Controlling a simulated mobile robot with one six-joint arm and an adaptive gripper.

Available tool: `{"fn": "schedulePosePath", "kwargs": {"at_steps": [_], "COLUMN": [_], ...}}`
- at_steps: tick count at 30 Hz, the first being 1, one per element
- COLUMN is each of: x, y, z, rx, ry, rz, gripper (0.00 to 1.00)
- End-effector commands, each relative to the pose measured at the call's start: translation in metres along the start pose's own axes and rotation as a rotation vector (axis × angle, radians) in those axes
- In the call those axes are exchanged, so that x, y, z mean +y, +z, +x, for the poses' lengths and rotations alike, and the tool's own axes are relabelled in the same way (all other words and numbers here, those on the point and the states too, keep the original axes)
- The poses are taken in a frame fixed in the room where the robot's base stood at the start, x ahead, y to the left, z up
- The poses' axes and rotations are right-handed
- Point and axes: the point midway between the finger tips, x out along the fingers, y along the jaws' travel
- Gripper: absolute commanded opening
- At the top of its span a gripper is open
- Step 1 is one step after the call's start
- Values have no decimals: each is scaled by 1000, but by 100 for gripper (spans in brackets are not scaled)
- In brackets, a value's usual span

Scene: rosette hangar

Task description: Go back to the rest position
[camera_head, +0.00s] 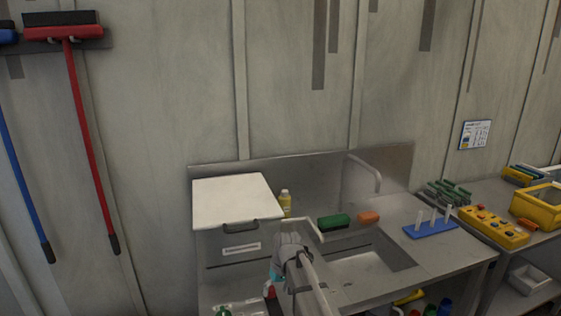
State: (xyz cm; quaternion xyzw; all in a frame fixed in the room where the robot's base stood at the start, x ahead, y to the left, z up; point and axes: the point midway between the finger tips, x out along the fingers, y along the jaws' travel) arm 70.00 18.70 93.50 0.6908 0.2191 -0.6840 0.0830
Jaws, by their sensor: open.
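My gripper (279,268) is low in the middle of the view, in front of the sink unit, at the end of my grey arm. It is open, though its fingers are small and partly hidden by my wrist. A small teal patch shows at its lower left; I cannot tell what it is. I see nothing held in the jaws.
The metal sink counter (452,262) bears a white-lidded box (232,200), a yellow bottle (285,201), a green brush (334,222), an orange sponge (369,217) and a blue peg rack (431,229). A tap (366,170) rises behind the basin (362,268). A yellow button box (493,225) stands right.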

Motion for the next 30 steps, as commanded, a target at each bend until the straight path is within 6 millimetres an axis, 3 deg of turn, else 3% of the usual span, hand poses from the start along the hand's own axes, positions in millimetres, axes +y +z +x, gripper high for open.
{"fn": "schedulePosePath", "kwargs": {"at_steps": [8, 15, 18, 23, 30], "x": [44, 83, 94, 102, 103], "y": [84, 180, 206, 225, 226], "z": [-4, -6, -7, -8, -9], "rx": [0, -7, -9, -11, -11], "ry": [53, 143, 171, 192, 195], "rz": [135, 322, 382, 427, 433], "gripper": [83, 83, 83, 83, 83]}}
